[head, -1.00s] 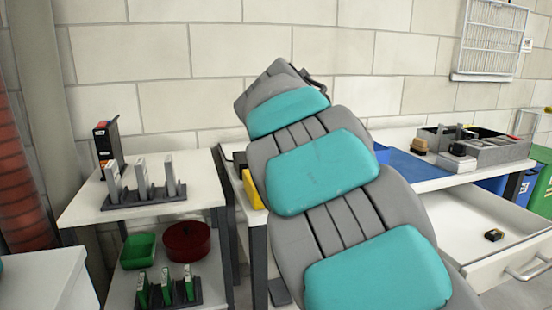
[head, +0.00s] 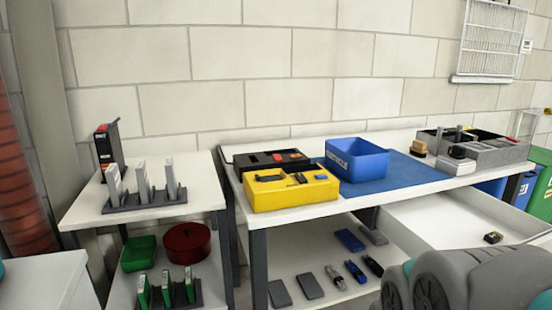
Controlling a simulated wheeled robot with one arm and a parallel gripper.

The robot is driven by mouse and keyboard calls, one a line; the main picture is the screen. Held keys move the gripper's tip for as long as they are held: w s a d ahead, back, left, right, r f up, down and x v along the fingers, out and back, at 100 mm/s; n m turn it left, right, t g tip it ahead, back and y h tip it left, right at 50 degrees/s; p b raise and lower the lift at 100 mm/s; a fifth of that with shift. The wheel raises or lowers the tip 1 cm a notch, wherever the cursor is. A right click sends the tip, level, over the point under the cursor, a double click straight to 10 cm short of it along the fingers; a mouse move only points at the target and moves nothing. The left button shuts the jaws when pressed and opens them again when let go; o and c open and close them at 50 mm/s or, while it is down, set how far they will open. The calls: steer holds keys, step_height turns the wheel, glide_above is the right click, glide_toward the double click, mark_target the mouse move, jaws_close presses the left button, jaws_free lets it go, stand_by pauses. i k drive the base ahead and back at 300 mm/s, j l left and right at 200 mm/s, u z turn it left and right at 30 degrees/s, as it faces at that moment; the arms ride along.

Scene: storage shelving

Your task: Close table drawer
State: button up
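The table drawer (head: 440,218) is pulled open under the right part of the long white table (head: 415,182). Its white inside is largely bare, with one small dark and yellow item (head: 493,238) near the right. A grey part of my arm covers the lower right corner and hides the drawer's near corner and its handle. My gripper is not in view, so I cannot see where it is relative to the drawer.
On the table stand a yellow bin (head: 290,188), a blue bin (head: 356,159) and a grey organizer (head: 485,150). Several small items lie on the shelf below. A smaller white rack (head: 85,213) stands left, and green and blue bins (head: 541,206) stand far right.

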mark_target(458, 218)
steer(key=z, duration=1.3)
